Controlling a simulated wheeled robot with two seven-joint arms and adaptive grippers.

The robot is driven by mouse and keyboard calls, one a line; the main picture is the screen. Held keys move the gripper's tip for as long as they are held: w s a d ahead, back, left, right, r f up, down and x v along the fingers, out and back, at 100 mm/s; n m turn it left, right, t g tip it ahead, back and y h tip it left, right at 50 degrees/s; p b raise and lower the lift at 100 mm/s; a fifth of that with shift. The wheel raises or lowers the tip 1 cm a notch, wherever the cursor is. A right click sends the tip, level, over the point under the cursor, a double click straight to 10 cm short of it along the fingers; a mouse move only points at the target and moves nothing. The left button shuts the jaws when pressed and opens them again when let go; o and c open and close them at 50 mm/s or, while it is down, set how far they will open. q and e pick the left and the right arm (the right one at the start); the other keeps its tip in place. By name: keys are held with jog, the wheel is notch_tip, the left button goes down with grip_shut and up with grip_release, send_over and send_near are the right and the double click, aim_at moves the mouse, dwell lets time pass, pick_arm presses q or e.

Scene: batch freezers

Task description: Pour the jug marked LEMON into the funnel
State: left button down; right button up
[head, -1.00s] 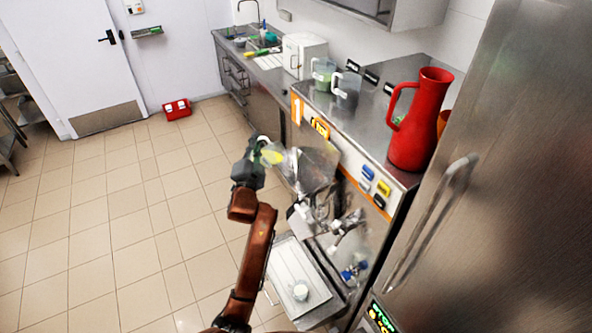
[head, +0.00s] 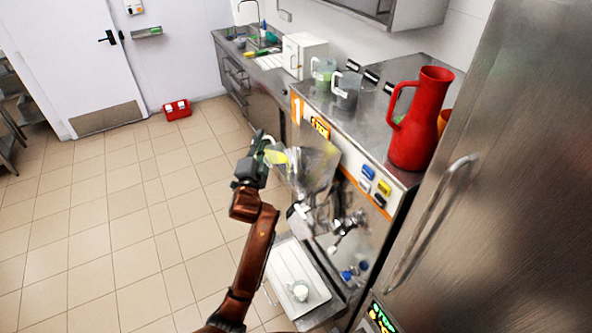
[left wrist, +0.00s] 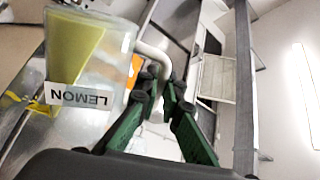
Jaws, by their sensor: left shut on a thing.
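The jug marked LEMON (head: 278,157) is clear with yellow-green liquid inside. Its label shows upside down on the jug (left wrist: 90,98) in the left wrist view. My left gripper (head: 266,149) is shut on the jug's pale handle, with its green fingers (left wrist: 160,100) around it. The jug is tilted toward the funnel (head: 318,165), a wide see-through hopper on the front of the machine. The jug is at the funnel's left side. A yellow patch shows beyond the jug in the left wrist view; I cannot tell whether it is poured liquid. My right gripper is out of view.
A red pitcher (head: 419,122) and two clear jugs, one with green liquid (head: 323,72) and a greyish one (head: 346,88), stand on the steel machine top. The tiled floor at left is clear.

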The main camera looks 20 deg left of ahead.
aim_at(271, 139)
pick_arm(q)
jog(key=shift+w+d+m, duration=0.1)
jog(key=shift+d+m, duration=0.3)
jog(key=shift+d, duration=0.5)
jog(key=shift+w+d+r+m, duration=0.1)
jog(key=shift+d+r+m, duration=0.1)
jog(key=shift+d, duration=0.25)
jog(key=shift+w+d+r+m, duration=0.1)
jog(key=shift+d+r+m, duration=0.1)
jog(key=shift+d, duration=0.2)
jog(key=shift+d, duration=0.1)
jog(key=shift+d+r+m+h+p, duration=0.1)
jog(key=shift+m+h+p, duration=0.2)
jog(key=shift+m, duration=0.1)
jog(key=shift+d+r, duration=0.1)
jog(key=shift+d, duration=0.05)
jog(key=shift+d+m, duration=0.1)
jog(key=shift+m, duration=0.2)
jog(key=shift+w+r+m+p, duration=0.1)
jog(key=shift+r+m+p, duration=0.1)
jog(key=shift+m+p, duration=0.15)
jog(key=shift+w+d+r+m+t+h+p, duration=0.15)
jog(key=shift+d+r+m+h+p, duration=0.15)
jog(key=shift+d+m+p, duration=0.4)
jog(key=shift+w+d+r+m+t+h+p, duration=0.15)
jog(key=shift+d+r+m+h+p, duration=0.1)
jog(key=shift+d+m+p, duration=0.4)
